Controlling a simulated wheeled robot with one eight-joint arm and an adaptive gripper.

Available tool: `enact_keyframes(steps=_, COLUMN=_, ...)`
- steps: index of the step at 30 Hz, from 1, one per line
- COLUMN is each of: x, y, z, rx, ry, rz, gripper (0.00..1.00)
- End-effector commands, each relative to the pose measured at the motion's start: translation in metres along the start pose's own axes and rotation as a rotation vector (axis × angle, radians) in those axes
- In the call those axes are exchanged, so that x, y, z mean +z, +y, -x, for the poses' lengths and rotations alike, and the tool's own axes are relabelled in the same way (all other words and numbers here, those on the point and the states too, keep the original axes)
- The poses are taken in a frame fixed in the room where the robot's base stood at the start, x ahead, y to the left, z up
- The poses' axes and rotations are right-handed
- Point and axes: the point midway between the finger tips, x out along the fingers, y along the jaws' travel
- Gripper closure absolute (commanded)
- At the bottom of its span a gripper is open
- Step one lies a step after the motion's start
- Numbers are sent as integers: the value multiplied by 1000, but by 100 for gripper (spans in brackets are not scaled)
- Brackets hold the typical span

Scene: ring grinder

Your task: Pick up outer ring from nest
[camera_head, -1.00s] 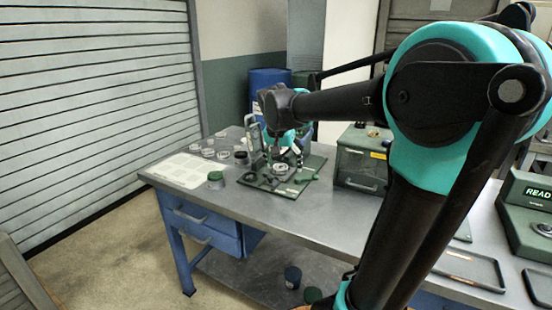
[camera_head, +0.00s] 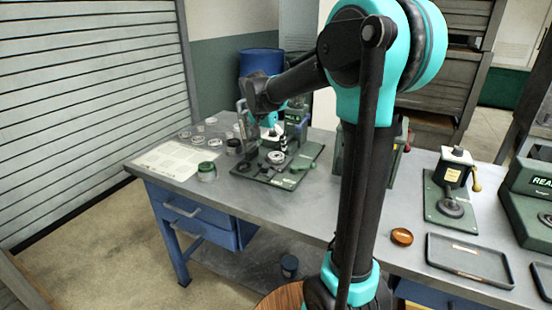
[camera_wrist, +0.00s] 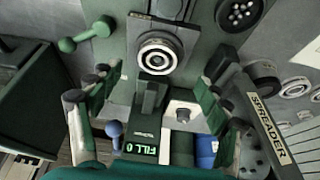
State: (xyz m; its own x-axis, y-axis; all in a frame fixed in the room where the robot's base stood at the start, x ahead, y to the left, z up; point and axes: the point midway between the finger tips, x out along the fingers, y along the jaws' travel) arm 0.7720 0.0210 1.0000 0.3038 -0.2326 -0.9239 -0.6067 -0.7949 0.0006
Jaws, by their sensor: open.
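The outer ring (camera_wrist: 158,55) is a pale metal ring seated in a round nest on the green fixture plate (camera_wrist: 115,20) in the wrist view. In the head view the ring and nest look small on the fixture (camera_head: 276,157) on the bench. My gripper (camera_wrist: 158,82) is open, with one finger on each side in the wrist view and nothing between them. The ring lies ahead of the fingertips, roughly centred between them and apart from both. In the head view my arm reaches over the fixture, and the fingertips are hard to make out.
A block labelled SPREADER (camera_wrist: 268,128) stands at the right in the wrist view. Several loose rings (camera_head: 198,139) and a jar (camera_head: 207,171) stand on the bench.

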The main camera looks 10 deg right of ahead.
Motion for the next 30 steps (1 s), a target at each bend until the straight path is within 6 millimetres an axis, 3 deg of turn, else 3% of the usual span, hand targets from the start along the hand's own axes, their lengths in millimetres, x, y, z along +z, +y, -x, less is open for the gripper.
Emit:
enact_keyframes(steps=8, x=-2, y=1, z=-20, rx=0, ry=0, rz=-2, gripper=23)
enact_keyframes(steps=16, x=-4, y=2, z=-56, rx=-1, ry=0, rz=-1, gripper=23)
enact_keyframes(steps=26, x=-4, y=3, z=-63, rx=-1, ry=0, rz=0, gripper=23)
enact_keyframes(steps=30, x=-4, y=3, z=-62, rx=-1, ry=0, rz=0, gripper=40)
